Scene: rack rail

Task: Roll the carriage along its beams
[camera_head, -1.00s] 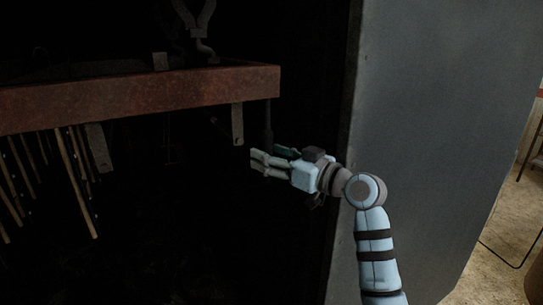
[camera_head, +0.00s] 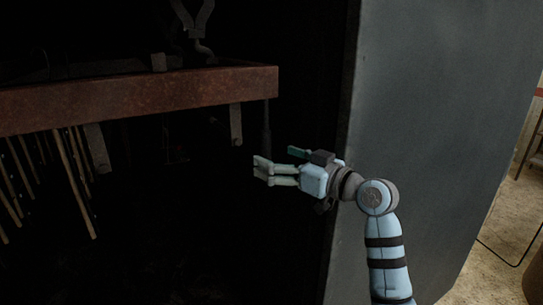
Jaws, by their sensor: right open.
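The carriage shows as a rust-red beam-like frame (camera_head: 140,98) across the upper left, in a dark recess. Metal brackets (camera_head: 236,124) hang below it, and several pale rods (camera_head: 75,185) hang under its left part. A dark hanging handle (camera_head: 266,130) drops from near its right end. My right gripper (camera_head: 262,170) is open and empty, just below the handle's lower end. I cannot tell whether it touches the handle. My left gripper is not in view.
A large grey panel (camera_head: 440,120) stands close on the right, beside my right arm. Metal hangers (camera_head: 193,25) rise above the frame into the dark. The space below the frame is very dark. A pale floor (camera_head: 490,255) shows at the far right.

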